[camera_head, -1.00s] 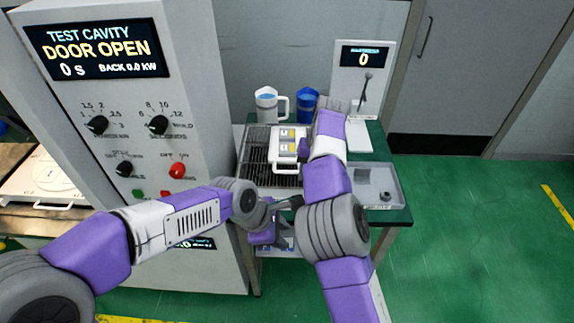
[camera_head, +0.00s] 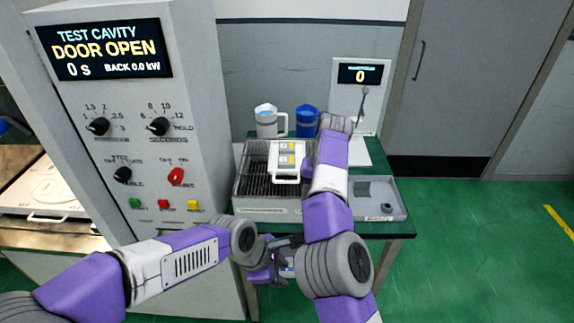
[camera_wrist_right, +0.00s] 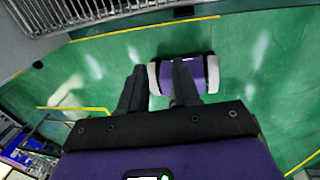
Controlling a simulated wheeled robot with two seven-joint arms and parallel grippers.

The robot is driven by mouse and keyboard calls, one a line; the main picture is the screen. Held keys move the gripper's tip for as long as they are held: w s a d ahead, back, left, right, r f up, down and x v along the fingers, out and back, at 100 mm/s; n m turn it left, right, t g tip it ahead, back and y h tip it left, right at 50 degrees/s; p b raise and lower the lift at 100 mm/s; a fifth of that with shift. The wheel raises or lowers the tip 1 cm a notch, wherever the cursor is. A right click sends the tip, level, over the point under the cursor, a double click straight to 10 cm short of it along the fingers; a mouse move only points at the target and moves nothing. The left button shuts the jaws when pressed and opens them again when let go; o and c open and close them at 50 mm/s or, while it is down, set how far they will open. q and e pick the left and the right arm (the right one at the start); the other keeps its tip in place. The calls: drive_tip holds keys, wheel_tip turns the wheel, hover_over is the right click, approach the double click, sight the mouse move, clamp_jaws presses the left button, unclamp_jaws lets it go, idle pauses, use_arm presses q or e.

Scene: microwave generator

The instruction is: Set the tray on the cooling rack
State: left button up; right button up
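The white tray (camera_head: 286,179) carries grey packs with yellow marks and has a handle at its front. It sits over the dark-barred cooling rack (camera_head: 250,185), appearing to rest on it. My left gripper (camera_head: 290,256) is in front of and below the rack, apart from the tray; its dark fingers look spread and empty. My right arm reaches past the tray's right side, and its gripper is hidden in the head view. In the right wrist view the right gripper (camera_wrist_right: 158,76) has its fingers apart with nothing between them. Part of the rack (camera_wrist_right: 75,18) shows at top left there.
A clear jug (camera_head: 267,122) and a blue cup (camera_head: 307,122) stand behind the rack. A scale display (camera_head: 360,75) stands at back right. A grey bin (camera_head: 390,205) is on the green table's right. The control panel (camera_head: 125,150) reads DOOR OPEN at left.

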drive_tip(key=r, duration=0.2)
drive_tip(key=shift+d+r, duration=0.2)
drive_tip(key=shift+r, duration=0.15)
idle(0.5)
